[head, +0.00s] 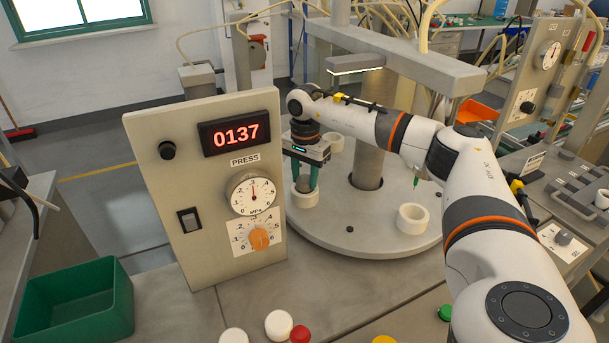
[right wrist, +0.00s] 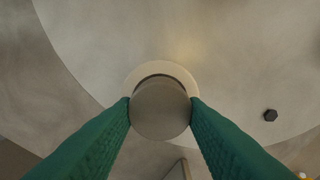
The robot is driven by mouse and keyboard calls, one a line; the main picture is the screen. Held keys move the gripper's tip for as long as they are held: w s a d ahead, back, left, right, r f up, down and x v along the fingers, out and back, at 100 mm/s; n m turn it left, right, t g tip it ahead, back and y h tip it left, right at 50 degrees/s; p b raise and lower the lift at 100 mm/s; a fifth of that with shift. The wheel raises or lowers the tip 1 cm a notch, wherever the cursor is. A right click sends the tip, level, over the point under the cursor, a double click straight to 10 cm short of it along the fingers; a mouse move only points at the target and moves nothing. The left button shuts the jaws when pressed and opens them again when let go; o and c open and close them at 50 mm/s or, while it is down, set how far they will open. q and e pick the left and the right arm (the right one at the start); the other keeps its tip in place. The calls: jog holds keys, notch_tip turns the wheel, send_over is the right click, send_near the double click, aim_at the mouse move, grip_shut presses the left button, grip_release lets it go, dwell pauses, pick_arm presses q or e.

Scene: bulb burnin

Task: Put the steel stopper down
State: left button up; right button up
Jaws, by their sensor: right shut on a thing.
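The steel stopper (right wrist: 160,110) is a round grey piece, seen end-on in the right wrist view. My right gripper (head: 304,185) has green fingers and is shut on it, with one finger on each side (right wrist: 160,104). The stopper is over or in the mouth of a white ring-shaped holder (head: 304,200) on the round turntable (head: 340,232). The holder's pale rim also shows behind the stopper in the right wrist view (right wrist: 158,68). I cannot tell how deep the stopper sits. My left gripper is not in view.
A press panel (head: 190,225) reading 0137 stands close left of the gripper. Another white holder (head: 412,218) stands at the turntable's right. A column (head: 368,160) rises from the turntable. White (head: 279,325) and red (head: 300,334) caps and a green bin (head: 75,305) are in front.

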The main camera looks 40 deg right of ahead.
aim_at(305, 179)
jog(key=shift+f, duration=0.15)
jog(key=o, duration=1)
jog(key=shift+f, duration=0.1)
jog(key=shift+o, duration=0.2)
notch_tip(305, 179, up, 12)
jog(key=b, duration=0.1)
